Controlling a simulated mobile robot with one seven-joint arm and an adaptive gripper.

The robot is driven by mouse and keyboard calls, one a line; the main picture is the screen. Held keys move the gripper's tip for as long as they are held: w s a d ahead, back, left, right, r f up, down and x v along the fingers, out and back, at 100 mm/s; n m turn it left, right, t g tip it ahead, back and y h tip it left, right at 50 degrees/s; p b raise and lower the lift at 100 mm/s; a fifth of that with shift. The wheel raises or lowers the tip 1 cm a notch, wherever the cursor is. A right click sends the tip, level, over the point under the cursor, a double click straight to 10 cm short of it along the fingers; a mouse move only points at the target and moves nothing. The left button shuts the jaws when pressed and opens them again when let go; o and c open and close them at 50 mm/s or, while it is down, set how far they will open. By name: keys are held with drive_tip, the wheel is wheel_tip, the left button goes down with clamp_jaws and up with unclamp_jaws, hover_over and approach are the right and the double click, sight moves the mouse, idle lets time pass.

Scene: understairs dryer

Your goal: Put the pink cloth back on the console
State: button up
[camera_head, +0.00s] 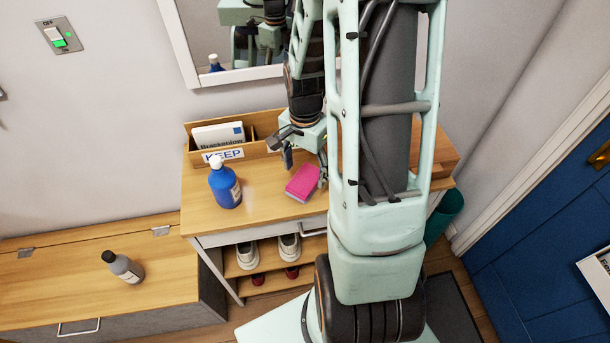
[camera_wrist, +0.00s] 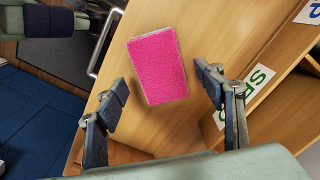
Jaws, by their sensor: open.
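The pink cloth (camera_head: 303,182), a thick folded block, appears to lie on the wooden console (camera_head: 258,205), near its front edge. It also shows whole in the wrist view (camera_wrist: 158,70), over bare wood. My gripper (camera_head: 305,168) is open and empty, just behind and above the cloth in the head view. In the wrist view its two fingers (camera_wrist: 161,88) stand apart on either side of the cloth's lower part, and neither clearly touches it. The exact height of the fingertips over the console cannot be told.
A blue bottle (camera_head: 225,186) stands on the console left of the cloth. A wooden organiser (camera_head: 262,143) with a KEEP label is behind. Shoes (camera_head: 247,255) sit on shelves below. My arm hides the console's right part.

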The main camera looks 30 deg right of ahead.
sight(305, 179)
wheel_tip(305, 179, up, 8)
drive_tip(key=shift+r, duration=0.2)
idle(0.5)
